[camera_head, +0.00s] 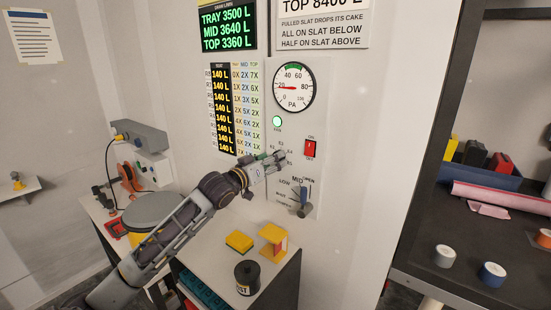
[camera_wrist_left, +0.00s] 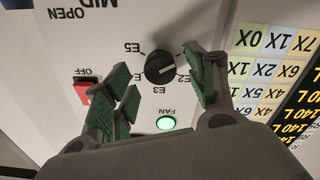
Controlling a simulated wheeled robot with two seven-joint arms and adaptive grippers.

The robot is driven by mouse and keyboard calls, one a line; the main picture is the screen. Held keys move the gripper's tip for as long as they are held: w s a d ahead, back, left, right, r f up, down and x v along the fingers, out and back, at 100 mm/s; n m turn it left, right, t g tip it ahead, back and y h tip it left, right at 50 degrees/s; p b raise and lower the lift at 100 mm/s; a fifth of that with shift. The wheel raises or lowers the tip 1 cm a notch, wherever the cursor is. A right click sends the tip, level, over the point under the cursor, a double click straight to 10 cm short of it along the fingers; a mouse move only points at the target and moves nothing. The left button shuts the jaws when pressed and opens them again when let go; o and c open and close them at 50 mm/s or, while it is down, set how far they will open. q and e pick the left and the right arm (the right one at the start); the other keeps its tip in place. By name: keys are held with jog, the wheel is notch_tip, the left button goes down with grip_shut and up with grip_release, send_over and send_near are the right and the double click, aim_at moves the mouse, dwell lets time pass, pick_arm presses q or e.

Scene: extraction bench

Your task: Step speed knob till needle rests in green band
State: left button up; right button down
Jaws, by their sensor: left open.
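The round gauge (camera_head: 293,88) on the white panel has a red needle pointing left, near 20. Its green band lies at the top of the dial, between about 40 and 60, so the needle is outside it. The black speed knob (camera_wrist_left: 160,68) shows in the left wrist view, ringed by labels E2, E3 and E5. Its white mark points toward the E2 side. My left gripper (camera_head: 277,159) is at the panel in the head view, covering the knob there. In the wrist view its green-padded fingers (camera_wrist_left: 160,76) are open on either side of the knob, with visible gaps.
A lit green fan lamp (camera_head: 277,121) and a red switch (camera_head: 310,149) are close to the knob. A grey lever (camera_head: 304,200) sticks out below. Yellow blocks (camera_head: 239,242) and a black canister (camera_head: 247,278) stand on the bench underneath.

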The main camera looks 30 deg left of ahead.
pick_arm(q)
jog(key=shift+w+d, duration=0.1)
jog(key=shift+w, duration=1.1)
jog(key=c, duration=1)
